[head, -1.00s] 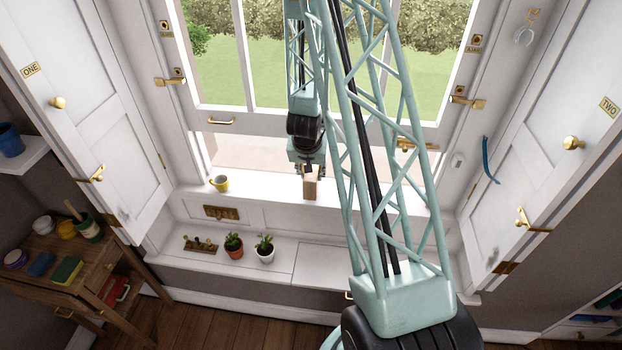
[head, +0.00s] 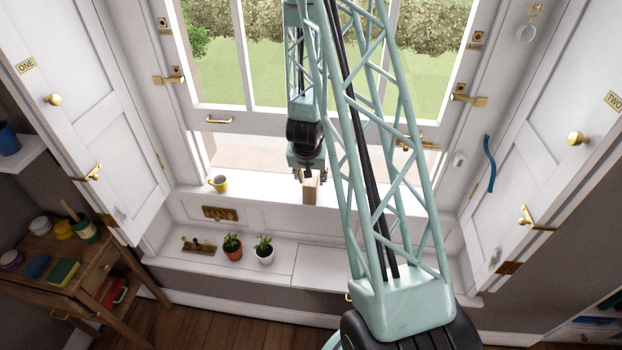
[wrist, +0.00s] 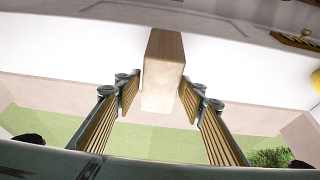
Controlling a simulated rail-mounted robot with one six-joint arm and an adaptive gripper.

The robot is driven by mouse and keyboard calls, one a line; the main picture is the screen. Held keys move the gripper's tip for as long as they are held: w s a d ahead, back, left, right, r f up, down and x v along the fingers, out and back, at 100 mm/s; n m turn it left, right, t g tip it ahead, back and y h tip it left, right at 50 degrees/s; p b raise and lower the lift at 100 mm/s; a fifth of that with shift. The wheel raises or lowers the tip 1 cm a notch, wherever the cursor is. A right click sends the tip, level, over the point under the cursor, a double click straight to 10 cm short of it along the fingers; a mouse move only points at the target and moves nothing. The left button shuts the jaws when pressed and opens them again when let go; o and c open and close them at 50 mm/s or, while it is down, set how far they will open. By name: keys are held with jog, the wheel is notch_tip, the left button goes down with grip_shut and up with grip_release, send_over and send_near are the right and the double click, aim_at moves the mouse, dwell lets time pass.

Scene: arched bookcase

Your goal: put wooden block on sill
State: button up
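The wooden block (head: 311,190) is pale and stands upright on the white window sill (head: 265,189), right of the yellow mug. In the wrist view the block (wrist: 163,75) shows between the two fingers. My gripper (head: 310,176) is just above and behind the block, with its fingers spread to either side. In the wrist view my gripper (wrist: 160,92) looks open, its slatted fingers beside the block, with narrow gaps at the tips. The block's lower contact with the sill is partly hard to make out.
A yellow mug (head: 218,184) stands on the sill to the left. Two potted plants (head: 232,246) and a small wooden rack (head: 198,245) are on the lower ledge. The raised window sash (head: 265,125) hangs above the sill. Open shutters flank both sides.

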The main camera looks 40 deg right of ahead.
jog(key=shift+o, duration=0.7)
jog(key=shift+r, duration=0.2)
jog(key=shift+p+v, duration=0.3)
jog(key=shift+v, duration=0.55)
jog(key=p+v, duration=0.2)
jog(key=v, duration=0.8)
jog(key=shift+a+r, duration=0.15)
jog(key=shift+r, duration=0.05)
